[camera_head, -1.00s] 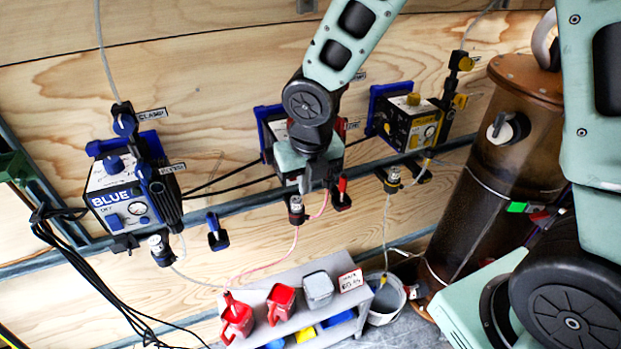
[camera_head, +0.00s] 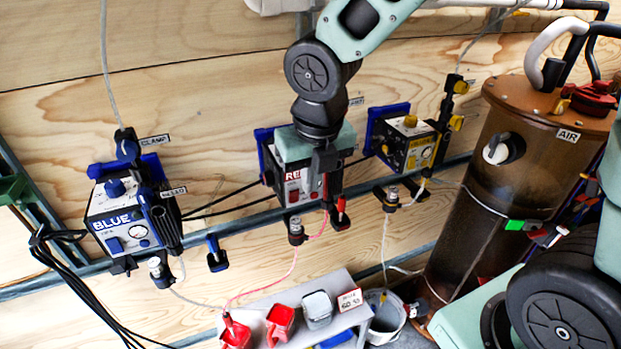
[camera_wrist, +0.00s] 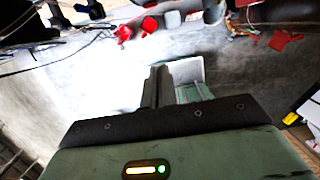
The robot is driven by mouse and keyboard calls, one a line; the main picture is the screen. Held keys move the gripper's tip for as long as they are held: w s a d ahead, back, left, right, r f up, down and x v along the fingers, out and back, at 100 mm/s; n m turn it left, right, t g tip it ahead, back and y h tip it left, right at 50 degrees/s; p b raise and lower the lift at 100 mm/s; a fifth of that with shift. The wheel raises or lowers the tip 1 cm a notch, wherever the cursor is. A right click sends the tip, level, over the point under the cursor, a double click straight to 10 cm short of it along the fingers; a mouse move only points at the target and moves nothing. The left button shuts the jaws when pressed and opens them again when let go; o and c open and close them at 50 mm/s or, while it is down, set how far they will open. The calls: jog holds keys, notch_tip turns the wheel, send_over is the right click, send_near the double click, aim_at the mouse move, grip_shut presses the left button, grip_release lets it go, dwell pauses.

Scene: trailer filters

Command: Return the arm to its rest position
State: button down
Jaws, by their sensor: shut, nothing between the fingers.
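My gripper (camera_head: 325,168) points down in front of the red unit (camera_head: 294,190) on the wooden wall and hides part of it. Whether they touch cannot be told. The arm comes down from the top of the head view. In the wrist view my gripper (camera_wrist: 157,85) has its fingers together, with nothing held, above a bright grey floor.
A blue unit (camera_head: 112,219) and a yellow-trimmed unit (camera_head: 408,146) flank the red unit on a rail. A brown tank (camera_head: 470,215) stands at the right. Red cups (camera_head: 280,322), a grey cup (camera_head: 318,309) and a bucket (camera_head: 386,318) are below.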

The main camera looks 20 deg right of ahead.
jog(key=s+a+f+m+g+b, duration=0.1)
jog(key=s+a+m, duration=0.1)
jog(key=s+m, duration=0.6)
jog(key=s+a+f+m+g+b, duration=0.1)
jog(key=s+m, duration=0.8)
jog(key=m, duration=1.1)
jog(key=shift+s+a+f+y+b, duration=0.3)
jog(key=shift+a+f+b, duration=0.2)
jog(key=shift+a+b, duration=0.1)
